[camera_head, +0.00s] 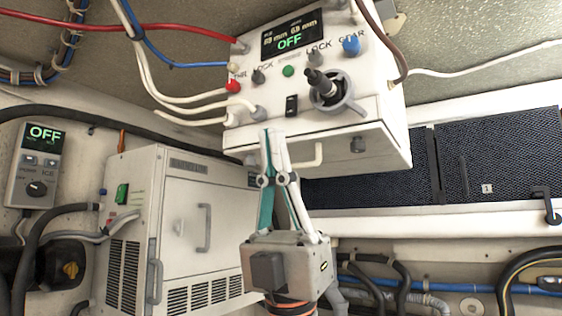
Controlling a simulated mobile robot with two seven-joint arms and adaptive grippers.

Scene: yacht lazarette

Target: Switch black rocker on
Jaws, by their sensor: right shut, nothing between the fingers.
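A white control box (372,86) hangs at the upper middle, with a display (291,36) that reads OFF in green. A small black rocker (291,105) sits low on its front face, left of a black joystick-like lever (322,86). I cannot tell the rocker's position. My right gripper (268,134) points up from below, fingers shut and empty. My left gripper is not in view.
The box also carries a red knob (233,86), a green button (288,71), a blue knob (351,45) and a drawer-like front with a handle (307,156). A white cabinet with a green switch (122,193) stands at left. A wall controller (36,165) reads OFF. Cables hang around the box.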

